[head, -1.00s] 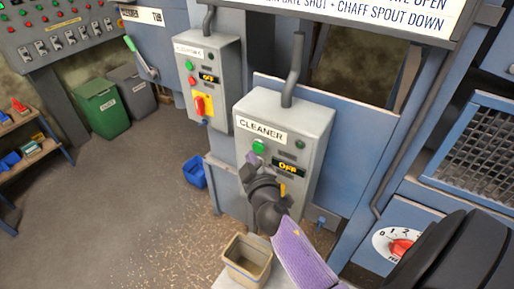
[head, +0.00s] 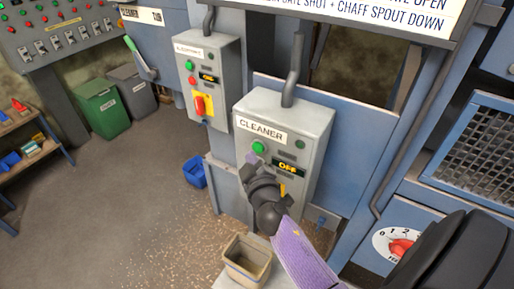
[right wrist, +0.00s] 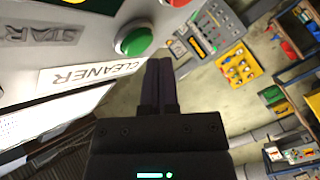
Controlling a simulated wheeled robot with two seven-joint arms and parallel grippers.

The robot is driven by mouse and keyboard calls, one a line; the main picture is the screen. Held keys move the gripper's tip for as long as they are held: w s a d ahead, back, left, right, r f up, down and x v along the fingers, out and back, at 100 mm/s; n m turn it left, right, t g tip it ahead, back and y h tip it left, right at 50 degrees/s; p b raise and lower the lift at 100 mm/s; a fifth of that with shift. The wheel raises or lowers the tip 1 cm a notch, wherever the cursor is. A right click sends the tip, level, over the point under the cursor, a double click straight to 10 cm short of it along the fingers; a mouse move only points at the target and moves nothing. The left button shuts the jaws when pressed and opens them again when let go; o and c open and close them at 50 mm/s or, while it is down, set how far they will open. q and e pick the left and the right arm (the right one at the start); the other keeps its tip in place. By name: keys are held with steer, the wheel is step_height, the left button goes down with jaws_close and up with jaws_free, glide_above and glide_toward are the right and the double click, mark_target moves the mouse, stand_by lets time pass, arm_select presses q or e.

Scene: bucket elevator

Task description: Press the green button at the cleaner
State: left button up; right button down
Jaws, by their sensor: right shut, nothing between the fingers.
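The grey cleaner box (head: 315,125) carries a white CLEANER label (head: 262,131), a green button (head: 259,147) and a display (head: 288,168) that reads OFF. My right gripper (head: 252,160) is shut and empty, its tips close below and left of the green button. In the right wrist view the green button (right wrist: 133,38) stands out from the panel, just left of the shut fingers (right wrist: 158,66). The fingers look beside the button; I cannot tell whether they touch it. My right arm hides the lower part of the box. My left gripper is not in view.
A similar control box (head: 218,68) with a red-and-yellow switch stands to the left. A beige bucket (head: 248,261) sits below the cleaner box, and a blue bin (head: 194,172) stands on the floor. A dial (head: 400,247) is at right. The floor at left is open.

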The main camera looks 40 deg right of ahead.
steer(key=shift+d, duration=0.1)
steer(key=shift+w+d, duration=0.15)
steer(key=shift+d, duration=0.15)
steer(key=shift+w+d, duration=0.2)
steer(key=shift+d, duration=0.25)
stand_by(0.7)
steer(key=shift+a, duration=0.1)
steer(key=shift+s+a, duration=0.35)
steer(key=shift+a, duration=0.35)
steer(key=a, duration=0.1)
steer(key=s+a, duration=0.1)
steer(key=a, duration=0.1)
steer(key=s+a+b, duration=0.1)
steer(key=shift+a, duration=0.35)
